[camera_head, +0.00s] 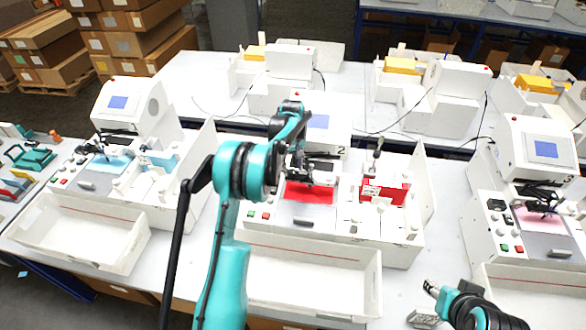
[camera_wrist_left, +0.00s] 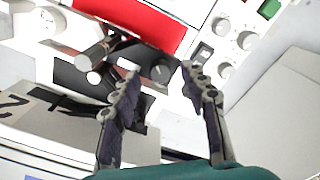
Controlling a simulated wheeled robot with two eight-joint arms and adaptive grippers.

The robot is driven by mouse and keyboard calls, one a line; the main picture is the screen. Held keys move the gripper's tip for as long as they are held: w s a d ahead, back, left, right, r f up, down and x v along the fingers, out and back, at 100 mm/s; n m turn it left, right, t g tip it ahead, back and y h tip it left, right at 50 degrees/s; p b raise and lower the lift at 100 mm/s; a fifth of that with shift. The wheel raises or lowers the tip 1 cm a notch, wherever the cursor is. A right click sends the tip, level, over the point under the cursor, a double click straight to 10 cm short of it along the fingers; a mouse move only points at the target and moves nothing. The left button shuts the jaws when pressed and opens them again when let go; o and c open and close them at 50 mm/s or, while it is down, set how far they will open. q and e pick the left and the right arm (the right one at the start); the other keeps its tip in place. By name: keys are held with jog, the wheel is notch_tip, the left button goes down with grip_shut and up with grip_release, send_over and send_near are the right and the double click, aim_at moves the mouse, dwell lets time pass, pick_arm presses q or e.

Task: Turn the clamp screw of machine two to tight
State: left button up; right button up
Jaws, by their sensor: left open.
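Machine two (camera_head: 330,140), a white plotter marked "2", stands in the middle of the head view with a red sheet (camera_head: 308,192) on its bed. Its black carriage (camera_head: 318,163) is partly hidden by my left gripper (camera_head: 300,168). Contact cannot be told. A metallic cylinder (camera_wrist_left: 97,51) sits beside it. My right gripper (camera_head: 432,304) is low at the right, its fingers apart and empty.
Similar plotters stand at left (camera_head: 135,110) and right (camera_head: 540,150). An open white tray (camera_head: 300,285) lies in front of machine two. A thin upright tool (camera_head: 376,155) rises near its red block (camera_head: 385,192).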

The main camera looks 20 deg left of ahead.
pick_arm(q)
jog(key=shift+f, duration=0.55)
grip_shut()
